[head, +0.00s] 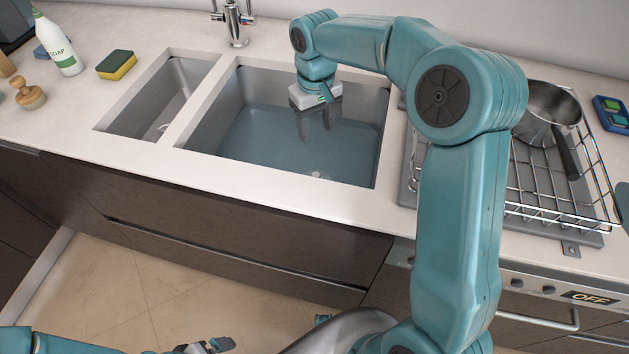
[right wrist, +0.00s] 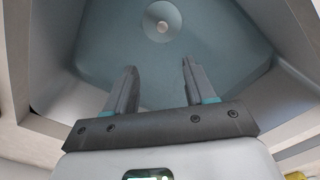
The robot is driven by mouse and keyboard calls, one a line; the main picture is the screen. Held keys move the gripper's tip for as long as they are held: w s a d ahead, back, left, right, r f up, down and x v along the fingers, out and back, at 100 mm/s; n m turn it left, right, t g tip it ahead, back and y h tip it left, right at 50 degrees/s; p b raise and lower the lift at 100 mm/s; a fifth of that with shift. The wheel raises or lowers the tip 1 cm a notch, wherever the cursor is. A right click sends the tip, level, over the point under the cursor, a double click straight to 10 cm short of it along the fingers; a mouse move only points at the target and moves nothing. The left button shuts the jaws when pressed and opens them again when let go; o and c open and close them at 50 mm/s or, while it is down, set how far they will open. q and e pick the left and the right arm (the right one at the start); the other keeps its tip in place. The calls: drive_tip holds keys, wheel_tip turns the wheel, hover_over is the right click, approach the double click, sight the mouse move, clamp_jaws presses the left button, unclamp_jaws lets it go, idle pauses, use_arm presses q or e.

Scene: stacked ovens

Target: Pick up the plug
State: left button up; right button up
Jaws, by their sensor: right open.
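The plug (head: 318,174) shows as a small pale spot low in the large sink basin (head: 255,125), under what looks like bluish water. In the right wrist view the plug (right wrist: 162,27) has a small knob and sits in the round drain. My right gripper (head: 327,117) reaches down into the basin, behind and above the plug. In the right wrist view its two fingers (right wrist: 155,88) are spread with nothing between them, and the plug lies beyond their tips. My left gripper (head: 208,346) is at the bottom edge, far from the sink, and partly cut off.
A smaller basin (head: 160,100) lies left of the large one. The faucet (head: 235,22) stands behind. A soap bottle (head: 60,45), sponge (head: 117,65) and brush (head: 29,95) stand at the left. A dish rack (head: 545,190) with a pot (head: 545,110) is at the right.

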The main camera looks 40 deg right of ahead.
hover_over(316, 175)
drive_tip(key=f, duration=0.9)
drive_tip(key=shift+w+d+b, duration=0.25)
drive_tip(key=shift+w+b, duration=0.15)
drive_tip(key=f, duration=0.5)
drive_tip(key=shift+s+a, duration=0.3)
drive_tip(key=shift+s, duration=0.1)
drive_tip(key=shift+d+f, duration=0.1)
drive_tip(key=shift+f, duration=0.3)
clamp_jaws()
